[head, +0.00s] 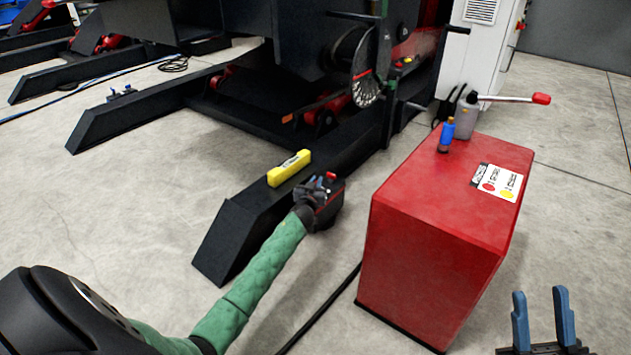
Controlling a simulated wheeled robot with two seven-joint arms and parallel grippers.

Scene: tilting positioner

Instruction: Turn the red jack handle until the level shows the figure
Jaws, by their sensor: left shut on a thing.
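My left gripper (318,187), at the end of the green-sleeved arm, is shut at the dark jack beside the black beam. A small red part, which I take for the red jack handle (331,175), shows at its fingertips; the fingers hide most of it. The yellow level (289,168) lies on top of the beam, just left of and beyond this gripper. Its small display is too small to read. My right gripper (541,293) is at the lower right, fingers up and apart, empty, above the floor.
A red cabinet (433,250) stands right of the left gripper, with a blue-capped bottle (447,133) and a label on top. The black beam (240,222) runs back to the positioner. A black cable crosses the floor.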

